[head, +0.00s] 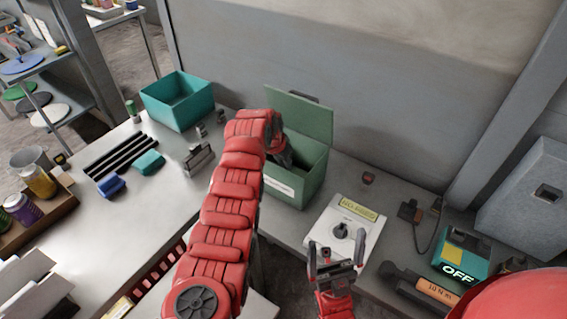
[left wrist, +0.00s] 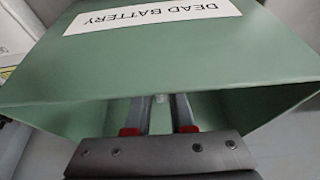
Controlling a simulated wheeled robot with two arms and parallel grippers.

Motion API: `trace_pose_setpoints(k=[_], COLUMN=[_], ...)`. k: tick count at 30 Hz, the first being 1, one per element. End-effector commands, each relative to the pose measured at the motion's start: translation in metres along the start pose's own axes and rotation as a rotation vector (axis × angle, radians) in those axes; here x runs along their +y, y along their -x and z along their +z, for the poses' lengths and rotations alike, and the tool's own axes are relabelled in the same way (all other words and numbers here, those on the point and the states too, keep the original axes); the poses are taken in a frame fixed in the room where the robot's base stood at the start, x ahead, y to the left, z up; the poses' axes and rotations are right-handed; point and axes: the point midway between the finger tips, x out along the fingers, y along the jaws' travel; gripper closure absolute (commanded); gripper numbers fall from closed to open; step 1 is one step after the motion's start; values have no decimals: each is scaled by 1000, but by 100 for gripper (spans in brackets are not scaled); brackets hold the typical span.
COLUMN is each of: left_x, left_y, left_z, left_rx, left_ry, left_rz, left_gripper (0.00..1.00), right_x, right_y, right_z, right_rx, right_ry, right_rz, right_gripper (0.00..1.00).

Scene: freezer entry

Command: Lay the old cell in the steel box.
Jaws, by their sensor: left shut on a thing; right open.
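The green steel box (head: 305,178) stands mid-bench with its lid (head: 303,118) raised. Its white label reads DEAD BATTERY in the left wrist view (left wrist: 150,16), upside down. My left gripper (head: 284,158) reaches down into the box's opening, partly hidden by my arm. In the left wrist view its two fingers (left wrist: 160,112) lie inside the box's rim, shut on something. Only a small pale bit shows between them; I take it for the old cell, but cannot make it out clearly. My right gripper (head: 336,262) is open and empty, in front of the white dial unit (head: 352,222).
A teal bin (head: 178,100) stands at the back left. Black rods (head: 122,157), blue and teal pieces and metal parts lie on the left bench. At right are a charger-like block (head: 408,211), a box marked OFF (head: 460,258) and a torque tool (head: 425,287).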

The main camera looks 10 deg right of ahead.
Motion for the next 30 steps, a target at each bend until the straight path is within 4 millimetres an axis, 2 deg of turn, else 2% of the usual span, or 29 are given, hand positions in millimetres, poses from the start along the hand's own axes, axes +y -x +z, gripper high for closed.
trace_pose_setpoints(k=[2,6,26,27,30], left_x=[2,1,1,1,1], left_y=[-8,-17,-28,-28,-28], left_z=[5,7,12,12,12], left_rx=[-8,-1,-1,-1,-1], left_ry=[0,-1,-1,-1,-1], left_rz=[5,1,1,1,1], left_gripper=[100,100,100,77,59], right_x=[0,0,0,0,0], right_y=[-8,-8,3,3,3], right_z=[-1,-1,0,0,0], right_rx=[0,0,0,0,0], right_ry=[0,0,0,0,0], right_rz=[0,0,0,0,0], right_gripper=[0,0,0,0,0])
